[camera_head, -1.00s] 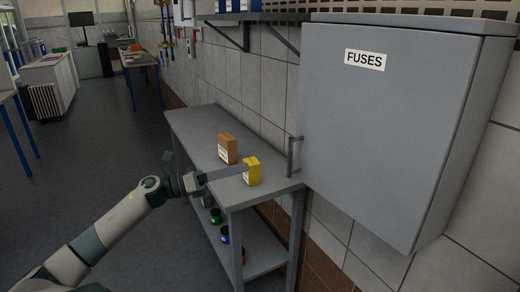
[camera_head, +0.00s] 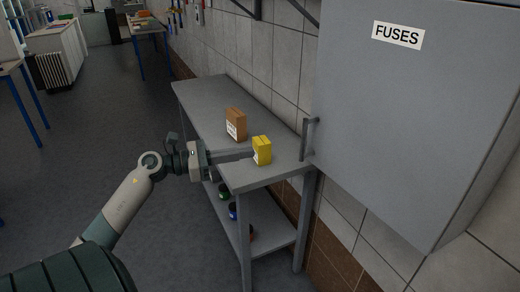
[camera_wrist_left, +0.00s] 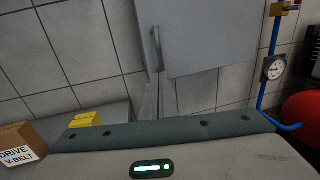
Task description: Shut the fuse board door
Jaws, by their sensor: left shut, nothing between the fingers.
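The grey fuse board (camera_head: 400,130) hangs on the tiled wall at the right of the head view, with a white FUSES label. Its door faces me, with an upright bar handle (camera_head: 306,139) at its left edge. I cannot tell whether a gap is left behind the door. My left gripper (camera_head: 250,156) is shut and empty, left of the handle and apart from it, with its tips by the yellow box in the picture. In the left wrist view the fingers (camera_wrist_left: 154,97) point towards the area just below the handle (camera_wrist_left: 156,48). My right gripper is out of view.
A grey bench (camera_head: 199,95) stands along the wall below the board. It carries a brown box (camera_head: 236,124) and a yellow box (camera_head: 262,150). Several small pots sit on its lower shelf. The floor (camera_head: 90,160) at left is clear. A gauge (camera_wrist_left: 273,68) shows in the wrist view.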

